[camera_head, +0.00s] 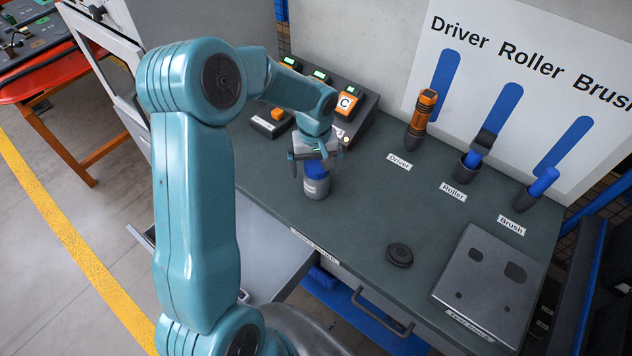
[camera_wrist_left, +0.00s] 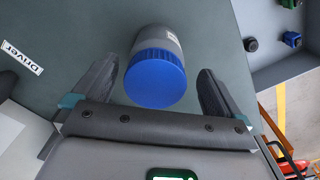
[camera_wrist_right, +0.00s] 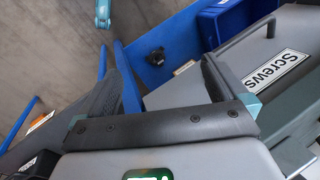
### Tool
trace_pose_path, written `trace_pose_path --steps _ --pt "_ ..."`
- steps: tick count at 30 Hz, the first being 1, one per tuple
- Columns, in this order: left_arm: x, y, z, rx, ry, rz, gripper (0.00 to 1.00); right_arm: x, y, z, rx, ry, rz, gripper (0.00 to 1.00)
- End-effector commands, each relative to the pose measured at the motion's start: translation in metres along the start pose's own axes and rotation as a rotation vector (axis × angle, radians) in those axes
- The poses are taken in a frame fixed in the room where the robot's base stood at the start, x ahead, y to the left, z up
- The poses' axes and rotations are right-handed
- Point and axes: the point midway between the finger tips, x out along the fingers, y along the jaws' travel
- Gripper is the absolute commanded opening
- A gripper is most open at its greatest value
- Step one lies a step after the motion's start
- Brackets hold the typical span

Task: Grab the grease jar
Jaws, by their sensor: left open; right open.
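The grease jar (camera_head: 316,188) stands upright on the dark green bench top, a small jar with a grey body, a blue lid and a label. My left gripper (camera_head: 313,153) is open directly above it and hides part of its lid in the head view. In the left wrist view the jar (camera_wrist_left: 156,75) lies between the spread fingers of my left gripper (camera_wrist_left: 158,82), with a gap on each side. My right gripper (camera_wrist_right: 160,75) is open and empty in its wrist view, over a blue shelf frame and away from the jar.
A button console (camera_head: 350,104) stands behind the jar. The driver (camera_head: 421,115), roller (camera_head: 475,155) and brush (camera_head: 537,188) stand in holders to the right. A black disc (camera_head: 399,254) and a grey box (camera_head: 490,282) lie nearer the front. A drawer (camera_head: 262,250) is open below the bench.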

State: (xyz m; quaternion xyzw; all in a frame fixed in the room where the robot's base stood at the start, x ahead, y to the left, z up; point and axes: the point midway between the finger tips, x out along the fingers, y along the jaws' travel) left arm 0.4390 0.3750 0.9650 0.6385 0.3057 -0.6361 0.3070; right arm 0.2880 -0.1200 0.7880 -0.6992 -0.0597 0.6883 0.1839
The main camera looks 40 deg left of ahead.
Motion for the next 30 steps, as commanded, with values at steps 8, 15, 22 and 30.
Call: trace_pose_path --steps 8,15,22,30 --pt "0.038 0.002 0.000 -0.001 0.000 0.000 1.00 0.019 0.007 0.000 0.000 0.000 0.000 0.99" --pt "0.036 0.002 0.000 -0.001 0.000 0.000 0.74 0.018 0.006 0.000 0.000 0.000 0.000 0.99" --pt "0.036 0.002 0.000 -0.001 0.000 0.001 0.30 0.018 0.006 0.000 0.000 0.000 0.000 0.99" --pt "0.034 0.002 0.000 0.000 -0.001 0.000 0.24 0.016 0.006 0.000 0.000 0.000 0.000 0.99"
